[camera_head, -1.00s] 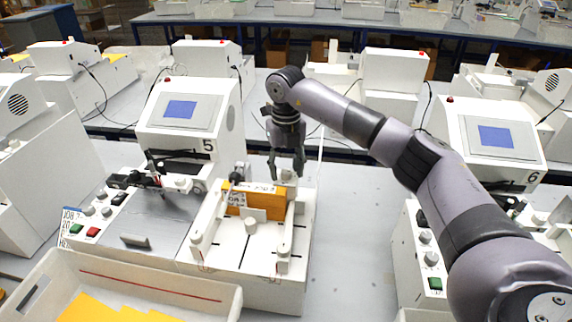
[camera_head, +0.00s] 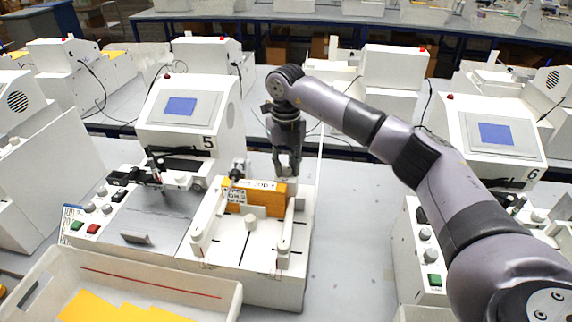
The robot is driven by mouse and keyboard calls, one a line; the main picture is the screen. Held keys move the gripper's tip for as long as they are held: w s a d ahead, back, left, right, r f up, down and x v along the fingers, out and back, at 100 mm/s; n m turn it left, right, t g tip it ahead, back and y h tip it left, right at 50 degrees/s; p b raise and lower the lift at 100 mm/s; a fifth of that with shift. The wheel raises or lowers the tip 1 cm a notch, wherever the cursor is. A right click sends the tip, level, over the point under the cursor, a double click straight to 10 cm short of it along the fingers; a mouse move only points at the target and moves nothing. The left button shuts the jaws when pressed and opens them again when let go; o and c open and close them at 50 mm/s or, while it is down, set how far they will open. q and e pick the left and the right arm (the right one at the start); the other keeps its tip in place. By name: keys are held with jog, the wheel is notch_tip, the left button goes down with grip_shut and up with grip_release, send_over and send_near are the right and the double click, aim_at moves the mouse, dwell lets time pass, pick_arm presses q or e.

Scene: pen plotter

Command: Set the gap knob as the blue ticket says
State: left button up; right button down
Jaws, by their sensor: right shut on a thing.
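Plotter 5 (camera_head: 190,125) stands left of centre, with a white feeder tray (camera_head: 232,250) at its right side. My right gripper (camera_head: 287,172) points down at the back right corner of this tray. Its fingers are shut on a small pale knob there, which they mostly hide. A ticket with blue edging (camera_head: 70,220) is at the plotter's front left corner; its print is too small to read surely. An orange stack (camera_head: 262,198) with a white label stands in the tray, just in front of the gripper. My left gripper is not in view.
Other knobs (camera_head: 91,208), a green and a red button (camera_head: 93,229) sit on the plotter's left panel. A white bin (camera_head: 165,285) with yellow sheets is in front. Plotter 6 (camera_head: 490,135) stands at right. Bare table (camera_head: 350,240) lies between the machines.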

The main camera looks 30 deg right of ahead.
dwell(0.3)
jog(key=n+b, duration=0.2)
jog(key=n, duration=0.1)
jog(key=shift+n, duration=0.4)
jog(key=n+b, duration=0.1)
jog(key=n, duration=0.4)
jog(key=shift+r, duration=0.1)
dwell(0.4)
jog(key=c, duration=1.3)
grip_release()
jog(key=shift+c, duration=0.2)
